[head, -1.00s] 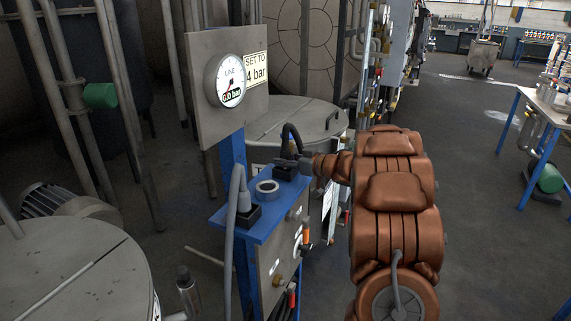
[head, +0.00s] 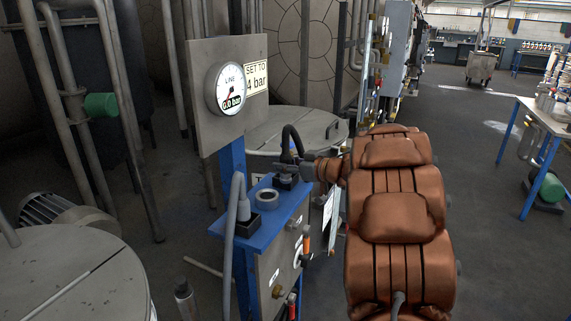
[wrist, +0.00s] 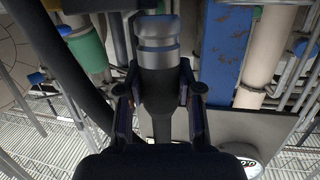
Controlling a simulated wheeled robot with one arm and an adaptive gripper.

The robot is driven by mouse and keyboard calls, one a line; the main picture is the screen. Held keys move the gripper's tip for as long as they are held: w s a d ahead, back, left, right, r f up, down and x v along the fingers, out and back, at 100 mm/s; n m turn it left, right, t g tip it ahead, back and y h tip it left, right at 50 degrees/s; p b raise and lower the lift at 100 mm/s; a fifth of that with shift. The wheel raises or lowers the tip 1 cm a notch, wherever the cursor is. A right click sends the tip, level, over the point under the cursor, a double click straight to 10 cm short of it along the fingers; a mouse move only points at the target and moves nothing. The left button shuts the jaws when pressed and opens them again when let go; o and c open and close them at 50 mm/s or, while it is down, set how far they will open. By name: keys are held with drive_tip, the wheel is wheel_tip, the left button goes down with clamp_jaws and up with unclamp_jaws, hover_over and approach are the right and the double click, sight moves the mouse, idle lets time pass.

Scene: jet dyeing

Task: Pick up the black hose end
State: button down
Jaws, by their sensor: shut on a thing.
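The black hose end (wrist: 158,70), with a silver metal collar, sits between the two dark fingers of my gripper (wrist: 158,115) in the wrist view. The fingers are shut on it from both sides. In the head view my gripper (head: 303,166) is at the far right of the blue stand's top, beside a black holder block (head: 286,181). The black hose (head: 291,132) arches up and over just behind my gripper. My gripper partly hides the hose end there, and I cannot tell whether it is clear of the block.
The blue stand top (head: 262,232) also bears a grey ring (head: 267,198) and a grey hose (head: 238,190) in a second black block. Behind it, a panel carries a round gauge (head: 229,88) and a "SET TO 4 bar" sign (head: 256,77). Open floor (head: 480,170) lies to the right.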

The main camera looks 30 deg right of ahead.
drive_tip(key=s+a+r+b, duration=0.1)
drive_tip(key=s+a, duration=0.5)
drive_tip(key=s, duration=0.3)
drive_tip(key=shift+s, duration=0.25)
drive_tip(key=shift+a, duration=0.1)
idle(0.8)
